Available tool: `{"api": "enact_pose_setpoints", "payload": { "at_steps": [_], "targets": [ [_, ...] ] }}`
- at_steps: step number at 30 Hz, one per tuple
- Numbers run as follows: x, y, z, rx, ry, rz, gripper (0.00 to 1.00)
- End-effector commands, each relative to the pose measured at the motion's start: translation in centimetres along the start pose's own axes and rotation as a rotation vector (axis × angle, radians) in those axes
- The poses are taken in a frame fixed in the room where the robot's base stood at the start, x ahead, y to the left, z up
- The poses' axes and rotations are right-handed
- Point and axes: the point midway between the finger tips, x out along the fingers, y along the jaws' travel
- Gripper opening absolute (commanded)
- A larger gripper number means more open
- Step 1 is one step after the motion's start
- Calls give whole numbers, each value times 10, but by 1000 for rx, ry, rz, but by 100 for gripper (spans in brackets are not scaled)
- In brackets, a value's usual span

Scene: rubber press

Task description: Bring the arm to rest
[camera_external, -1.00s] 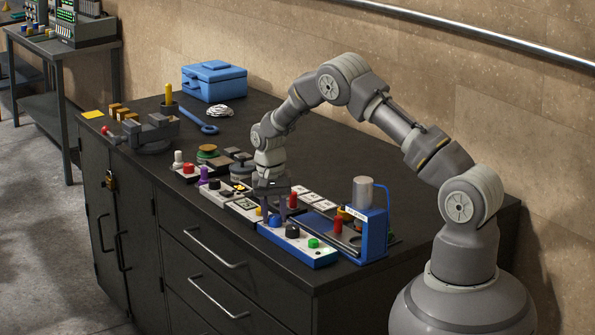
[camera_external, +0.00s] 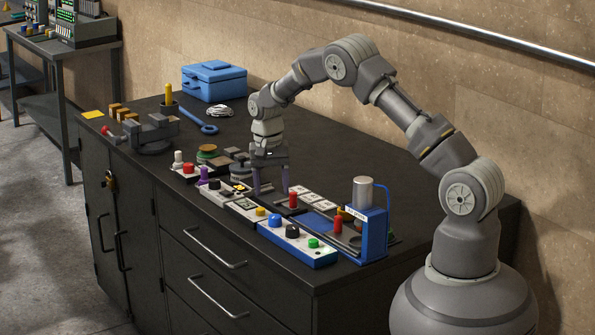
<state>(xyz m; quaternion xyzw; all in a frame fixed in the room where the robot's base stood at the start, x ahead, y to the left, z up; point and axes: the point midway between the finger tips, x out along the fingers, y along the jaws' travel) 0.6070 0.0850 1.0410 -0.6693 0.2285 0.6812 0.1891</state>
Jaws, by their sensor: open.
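My arm arches over the dark workbench (camera_external: 390,190) from its base at the right. My gripper (camera_external: 270,188) points down with its two fingers apart and nothing seen between them. It hangs above the middle of the bench, behind the blue and white control box (camera_external: 296,246) and left of the blue press (camera_external: 372,234). The control box carries a blue knob, a black knob and a green button, all uncovered. The exact height of the fingertips over the bench is hard to tell.
Several small panels with knobs line the bench front, among them a red button (camera_external: 188,169). The bench's back right is clear.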

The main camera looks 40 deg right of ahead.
Motion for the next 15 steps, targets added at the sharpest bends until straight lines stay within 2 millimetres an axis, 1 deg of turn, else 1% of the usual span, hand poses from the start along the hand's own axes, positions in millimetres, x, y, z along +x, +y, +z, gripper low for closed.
{"api": "enact_pose_setpoints", "payload": {
  "at_steps": [12,14,15],
  "targets": [
    [-1,0,0,-1,2,-2,62],
    [-9,0,-4,-7,15,-17,62],
    [-19,-1,-8,-16,33,-39,62]
  ]
}}
